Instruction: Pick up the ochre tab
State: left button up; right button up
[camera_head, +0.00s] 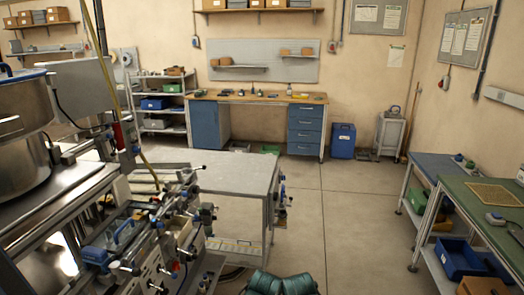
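I cannot make out an ochre tab for certain anywhere in this head view. Neither my left nor my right gripper is in view. No tape reel can be clearly told apart either.
Machinery with a steel vessel (22,135) fills the left. A grey-topped table (235,176) stands beside it. Green-topped (462,205) and blue-topped (436,166) benches stand at right, a yellow grid mat (493,194) on the green one. A workbench (258,98) stands at the back. Floor (350,215) between is clear.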

aim_at(138, 215)
jog(key=l+u, duration=0.1)
jog(key=u, duration=1.5)
jog(key=k, duration=0.2)
jog(key=i, duration=0.25)
